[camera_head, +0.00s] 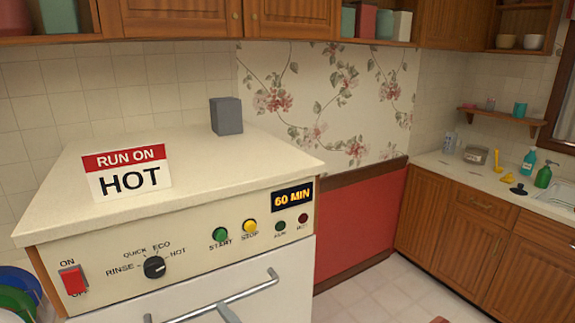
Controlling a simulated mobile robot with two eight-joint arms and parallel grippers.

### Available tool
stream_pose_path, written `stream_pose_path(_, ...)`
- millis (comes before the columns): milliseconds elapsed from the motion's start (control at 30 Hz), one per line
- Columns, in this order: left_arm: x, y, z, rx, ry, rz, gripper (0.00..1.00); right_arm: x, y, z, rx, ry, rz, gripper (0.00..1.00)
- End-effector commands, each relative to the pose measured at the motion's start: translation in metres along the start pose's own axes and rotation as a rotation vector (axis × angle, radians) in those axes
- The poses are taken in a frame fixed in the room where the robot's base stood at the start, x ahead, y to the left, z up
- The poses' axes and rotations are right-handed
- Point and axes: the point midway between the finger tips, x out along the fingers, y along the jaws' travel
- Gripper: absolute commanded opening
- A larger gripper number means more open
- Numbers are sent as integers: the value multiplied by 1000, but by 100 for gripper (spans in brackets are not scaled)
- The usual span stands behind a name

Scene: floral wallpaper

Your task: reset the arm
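Neither of my grippers can be made out in the head view. A cream dishwasher-like machine (110,205) fills the lower left. On its front panel are a red ON/OFF switch (73,280), a black dial (154,267) marked RINSE, QUICK, ECO and HOT, a green START button (220,234) and a yellow STOP button (250,227). A display (292,197) reads 60 MIN. Two small dark lamps sit below it. A grey piece (228,313) shows by the door handle (250,288) at the bottom edge; I cannot tell what it belongs to.
A sign (127,172) reading RUN ON HOT stands on the machine top, with a grey box (226,116) behind. Blue and green round items (18,295) are at lower left. A wooden counter (470,205) with bottles stands at right. Tiled floor (365,290) lies between.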

Motion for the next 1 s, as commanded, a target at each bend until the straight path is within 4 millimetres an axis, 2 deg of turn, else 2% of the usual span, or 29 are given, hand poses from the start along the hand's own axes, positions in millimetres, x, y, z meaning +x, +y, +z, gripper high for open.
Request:
stream_pose_path(33,-1,0,-1,0,0,0,50,-21,23,-31,-188,24,89,83)
stream_pose_path(100,-1,0,-1,0,1,0,50,-48,57,-62,-434,26,233,83)
stream_pose_path(200,-1,0,-1,0,1,0,50,-92,104,-103,-705,13,448,83)
stream_pose_path(300,-2,0,-2,0,1,0,50,-140,146,-138,-902,-21,664,83)
stream_pose_path(400,-2,0,-2,0,2,0,50,-185,178,-162,-1029,-69,852,83)
stream_pose_path(500,-2,0,-2,0,2,0,50,-220,199,-177,-1099,-116,990,83)
stream_pose_path(600,-2,0,-2,0,2,0,50,-241,210,-184,-1133,-151,1071,83)
stream_pose_path(700,-2,0,-2,0,2,0,50,-249,214,-187,-1146,-165,1103,83)
stream_pose_path(1000,-2,0,-2,0,2,0,50,-249,214,-186,-1147,-167,1103,83)
